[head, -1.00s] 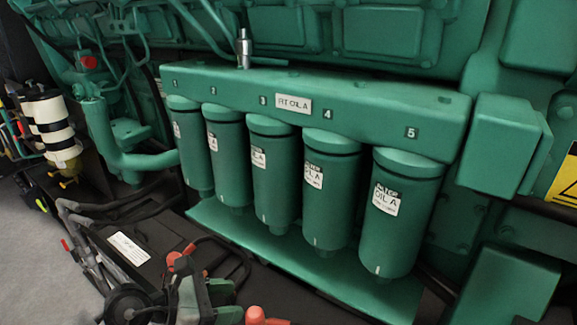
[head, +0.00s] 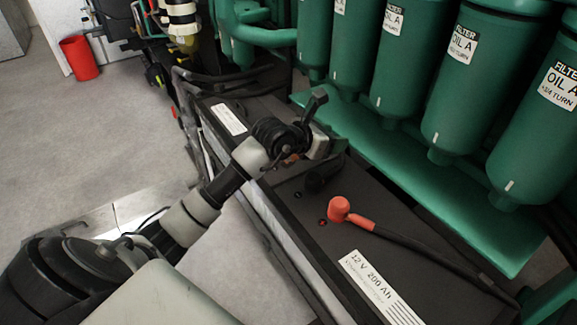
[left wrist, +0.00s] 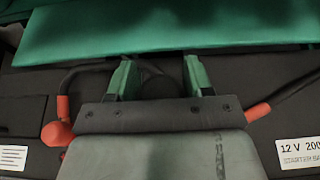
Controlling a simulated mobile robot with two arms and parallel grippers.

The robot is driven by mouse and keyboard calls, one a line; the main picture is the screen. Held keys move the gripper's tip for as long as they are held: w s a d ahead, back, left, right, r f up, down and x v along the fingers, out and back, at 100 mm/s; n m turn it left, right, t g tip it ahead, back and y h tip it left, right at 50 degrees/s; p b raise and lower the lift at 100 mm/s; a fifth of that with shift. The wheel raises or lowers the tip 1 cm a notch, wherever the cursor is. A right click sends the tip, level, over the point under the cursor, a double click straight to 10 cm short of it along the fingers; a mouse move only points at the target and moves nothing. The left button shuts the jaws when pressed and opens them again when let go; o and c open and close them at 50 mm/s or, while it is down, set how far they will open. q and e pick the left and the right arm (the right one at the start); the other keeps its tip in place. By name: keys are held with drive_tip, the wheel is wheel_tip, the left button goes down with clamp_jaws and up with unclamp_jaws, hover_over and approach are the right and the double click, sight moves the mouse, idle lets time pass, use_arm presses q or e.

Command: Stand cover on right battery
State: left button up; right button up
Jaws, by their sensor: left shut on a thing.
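The right battery (head: 372,236) is a long black block with a "12 V 200 Ah" label; its label also shows in the left wrist view (left wrist: 300,150). A red boot (head: 340,208) on a black cable sits on its top. My left gripper (head: 325,143) is over the area between the two batteries, beside the green filters. In the left wrist view, its green fingers (left wrist: 160,80) stand apart with a dark, rounded piece (left wrist: 157,86) between them, seemingly the black cover. Whether that piece touches the battery is hard to tell. My right gripper is out of view.
Several green oil filters (head: 400,58) hang over a green tray (head: 375,148) behind the batteries. Another battery with a white label (head: 228,118) lies further left. A red bin (head: 79,58) stands on open grey floor.

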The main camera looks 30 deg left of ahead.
use_arm(q)
drive_tip(key=b, duration=0.1)
hover_over(293, 157)
drive_tip(key=d, duration=0.4)
drive_tip(key=f, duration=0.4)
drive_tip(key=shift+s+f, duration=0.3)
drive_tip(key=shift+f, duration=0.1)
drive_tip(key=a, duration=0.1)
drive_tip(key=a+f+b, duration=0.1)
drive_tip(key=a+f, duration=0.1)
drive_tip(key=a, duration=0.1)
drive_tip(key=shift+w+f, duration=0.15)
drive_tip(key=shift+w, duration=0.15)
drive_tip(key=shift+f, duration=1.7)
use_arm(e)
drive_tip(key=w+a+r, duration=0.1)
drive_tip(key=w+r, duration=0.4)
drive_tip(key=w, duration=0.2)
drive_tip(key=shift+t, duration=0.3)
use_arm(q)
drive_tip(key=shift+f+b, duration=0.1)
drive_tip(key=shift+b, duration=0.2)
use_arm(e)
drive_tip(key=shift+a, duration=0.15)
use_arm(q)
drive_tip(key=o, duration=0.7)
drive_tip(key=shift+o, duration=1)
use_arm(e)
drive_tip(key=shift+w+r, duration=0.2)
